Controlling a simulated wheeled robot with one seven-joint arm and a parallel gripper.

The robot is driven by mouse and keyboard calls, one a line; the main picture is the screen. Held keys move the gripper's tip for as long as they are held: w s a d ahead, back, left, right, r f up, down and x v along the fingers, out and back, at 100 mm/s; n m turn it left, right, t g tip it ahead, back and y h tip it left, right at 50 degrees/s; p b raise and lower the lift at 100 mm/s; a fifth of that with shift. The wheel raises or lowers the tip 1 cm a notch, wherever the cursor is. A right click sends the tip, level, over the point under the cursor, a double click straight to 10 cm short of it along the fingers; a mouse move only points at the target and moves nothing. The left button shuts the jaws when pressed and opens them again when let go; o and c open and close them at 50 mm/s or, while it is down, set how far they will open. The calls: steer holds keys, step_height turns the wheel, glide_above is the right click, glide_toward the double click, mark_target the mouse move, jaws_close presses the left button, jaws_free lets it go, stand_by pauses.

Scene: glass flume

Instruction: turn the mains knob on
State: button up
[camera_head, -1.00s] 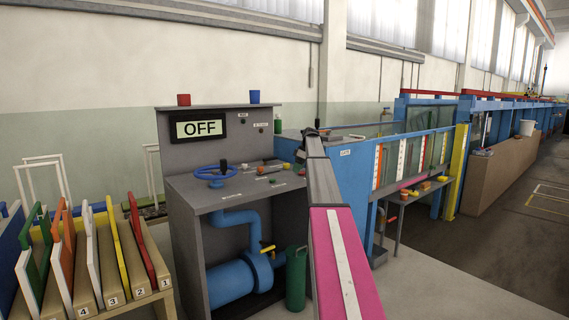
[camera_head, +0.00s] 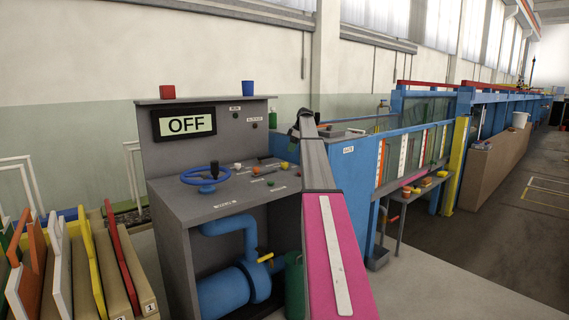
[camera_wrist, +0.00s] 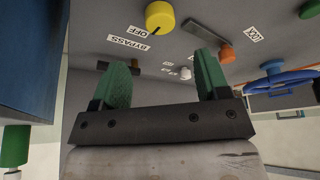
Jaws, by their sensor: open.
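The grey control console (camera_head: 160,185) stands left of centre in the head view; its display (camera_head: 184,124) reads OFF. I cannot tell for sure which control is the mains knob. In the wrist view my gripper (camera_wrist: 162,68) is open and empty, with green fingers. Above them is a yellow knob (camera_wrist: 159,15) labelled BYPASS and OFF. A black bar-shaped part (camera_wrist: 104,66) is partly hidden behind the left finger. A small white knob (camera_wrist: 185,73) shows between the fingers.
A blue handwheel (camera_head: 206,174) rises from the desk; it also shows in the wrist view (camera_wrist: 282,80), near an orange control (camera_wrist: 227,54). Coloured boards (camera_head: 90,265) are at lower left. Open floor lies at right.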

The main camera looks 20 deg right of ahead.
mark_target(285, 163)
steer(key=x, duration=0.9)
steer(key=shift+f, duration=0.1)
steer(key=c, duration=0.9)
